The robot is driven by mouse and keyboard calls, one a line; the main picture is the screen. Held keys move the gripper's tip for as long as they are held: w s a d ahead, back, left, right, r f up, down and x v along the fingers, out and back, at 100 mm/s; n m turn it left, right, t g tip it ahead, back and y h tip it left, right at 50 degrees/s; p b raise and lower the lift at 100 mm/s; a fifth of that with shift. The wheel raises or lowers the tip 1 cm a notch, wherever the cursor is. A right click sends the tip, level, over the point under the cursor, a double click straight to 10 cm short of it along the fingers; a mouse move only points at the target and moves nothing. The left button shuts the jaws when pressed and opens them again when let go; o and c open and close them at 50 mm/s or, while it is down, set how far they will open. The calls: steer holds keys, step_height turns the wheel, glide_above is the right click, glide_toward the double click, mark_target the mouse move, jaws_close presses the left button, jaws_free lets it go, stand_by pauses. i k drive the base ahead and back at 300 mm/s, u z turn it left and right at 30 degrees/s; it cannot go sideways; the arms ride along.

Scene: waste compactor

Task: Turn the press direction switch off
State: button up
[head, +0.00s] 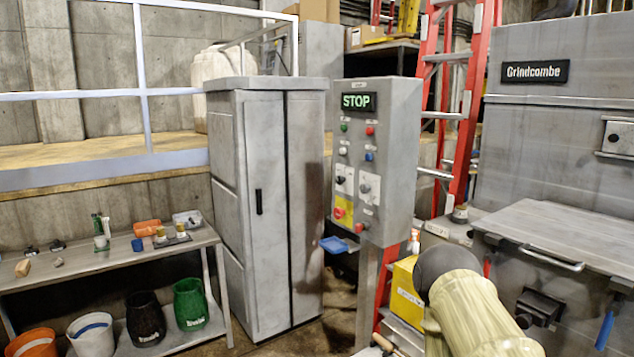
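A grey control panel (397,160) stands on a post in the middle of the head view, its face turned to the left. Its display (359,102) reads STOP in green. Below are several small round buttons in green, red, white and blue. Lower down, a left rotary knob (340,180) and a right rotary knob (365,188) sit on pale plates. Their labels are too small to read, so I cannot tell which is the press direction switch or its setting. My arm shows at the lower right, in front of the panel. My gripper is not visible.
A tall grey cabinet (266,190) stands left of the panel. A metal bench (120,260) with small items and buckets is further left. A red ladder (452,110) stands behind the panel. The Grindcombe machine (560,150) fills the right side, with a yellow box (405,300) beside it.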

mark_target(339, 180)
steer(key=u, duration=0.65)
steer(key=i, duration=0.65)
steer(key=u, duration=0.5)
steer(key=i, duration=0.7)
steer(key=z, duration=0.2)
